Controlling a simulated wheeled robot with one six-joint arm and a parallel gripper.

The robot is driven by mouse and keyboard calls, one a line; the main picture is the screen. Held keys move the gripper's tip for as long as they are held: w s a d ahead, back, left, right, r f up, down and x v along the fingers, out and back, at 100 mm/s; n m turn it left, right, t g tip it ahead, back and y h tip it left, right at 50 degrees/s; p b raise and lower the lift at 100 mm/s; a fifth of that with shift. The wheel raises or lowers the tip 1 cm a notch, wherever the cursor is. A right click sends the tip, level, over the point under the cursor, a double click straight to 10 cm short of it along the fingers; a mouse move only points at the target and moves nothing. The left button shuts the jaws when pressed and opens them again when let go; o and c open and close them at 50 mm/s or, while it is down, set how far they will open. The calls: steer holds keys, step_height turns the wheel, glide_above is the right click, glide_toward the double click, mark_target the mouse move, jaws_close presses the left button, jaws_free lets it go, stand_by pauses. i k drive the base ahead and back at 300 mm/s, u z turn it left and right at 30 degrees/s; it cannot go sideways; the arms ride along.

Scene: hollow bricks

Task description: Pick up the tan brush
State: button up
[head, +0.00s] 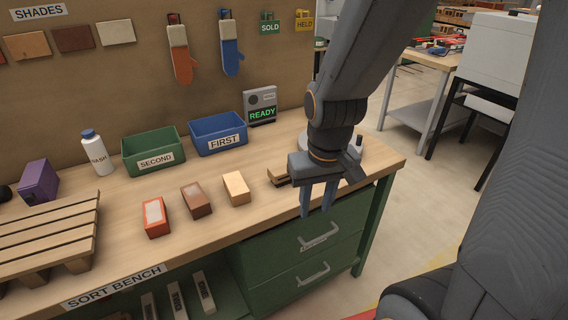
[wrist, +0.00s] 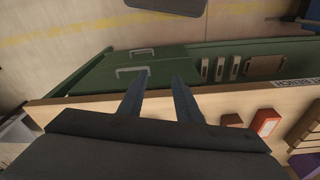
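A small tan object with a dark underside, which looks like the tan brush (head: 277,177), lies on the bench near its right end in the head view. My gripper and wrist partly cover it. My gripper (head: 317,210) hangs to its right, pointing down at the bench's front edge. Its two fingers stand apart with nothing between them; they also show apart in the wrist view (wrist: 163,78), over the green drawers. I cannot make out the brush in the wrist view.
Left of the brush stand a tan brick (head: 236,188), a brown brick (head: 196,200) and an orange-red brick (head: 155,217). Behind are a green SECOND bin (head: 153,151) and a blue FIRST bin (head: 217,134). A wooden pallet (head: 50,235) lies at left.

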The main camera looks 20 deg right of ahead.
mark_target(278, 173)
steer(key=u, duration=0.55)
steer(key=k, duration=1.2)
steer(key=u, duration=0.05)
steer(key=i, duration=0.35)
steer(key=z, duration=0.85)
steer(key=i, duration=1.45)
steer(key=u, duration=0.75)
